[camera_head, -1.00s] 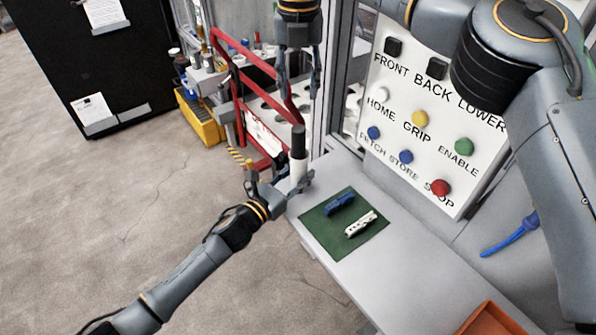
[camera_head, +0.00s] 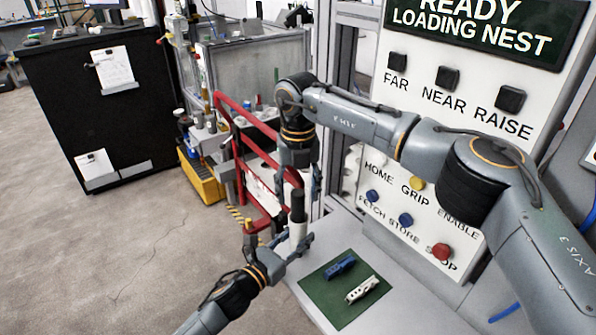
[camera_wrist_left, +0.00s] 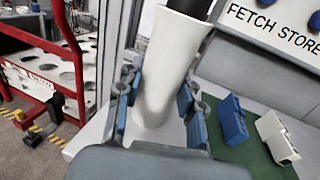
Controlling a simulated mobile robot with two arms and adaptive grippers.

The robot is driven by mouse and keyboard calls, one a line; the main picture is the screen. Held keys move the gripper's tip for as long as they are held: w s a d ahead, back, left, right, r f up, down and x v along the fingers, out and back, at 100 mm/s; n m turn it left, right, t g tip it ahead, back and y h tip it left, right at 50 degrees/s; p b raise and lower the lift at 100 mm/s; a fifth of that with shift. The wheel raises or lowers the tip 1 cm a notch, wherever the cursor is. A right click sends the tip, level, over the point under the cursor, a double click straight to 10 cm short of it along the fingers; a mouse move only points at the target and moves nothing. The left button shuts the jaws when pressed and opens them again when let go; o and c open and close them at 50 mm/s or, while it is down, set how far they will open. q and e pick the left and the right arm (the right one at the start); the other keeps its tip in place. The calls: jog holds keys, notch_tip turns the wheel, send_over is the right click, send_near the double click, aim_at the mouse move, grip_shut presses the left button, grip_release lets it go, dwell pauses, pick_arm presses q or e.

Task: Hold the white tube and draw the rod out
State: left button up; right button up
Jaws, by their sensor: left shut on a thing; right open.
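The white tube (camera_head: 298,234) stands upright at the left end of the grey bench, with the dark rod (camera_head: 298,206) sticking out of its top. My left gripper (camera_head: 290,246) is shut on the tube from the side. In the left wrist view, the blue-padded fingers of the gripper (camera_wrist_left: 155,105) press either side of the tube (camera_wrist_left: 165,65), and the rod (camera_wrist_left: 190,7) is cut by the top edge. My right gripper (camera_head: 300,186) points down, open, its fingertips around the height of the rod's top. Whether they straddle the rod cannot be told.
A green mat (camera_head: 338,308) with a blue part (camera_head: 341,266) and a white part (camera_head: 362,289) lies right of the tube. A button panel (camera_head: 400,235) rises behind the bench. A red frame (camera_head: 240,165) stands behind to the left.

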jog(key=shift+f, duration=1.5)
grip_shut()
pick_arm(q)
jog(key=shift+f, duration=0.15)
pick_arm(e)
jog(key=shift+r, duration=1.55)
pick_arm(q)
jog(key=shift+a, duration=0.1)
pick_arm(e)
jog(key=shift+r, duration=0.25)
jog(key=shift+r, duration=1.3)
jog(key=shift+r, duration=0.15)
jog(key=shift+r, duration=1.35)
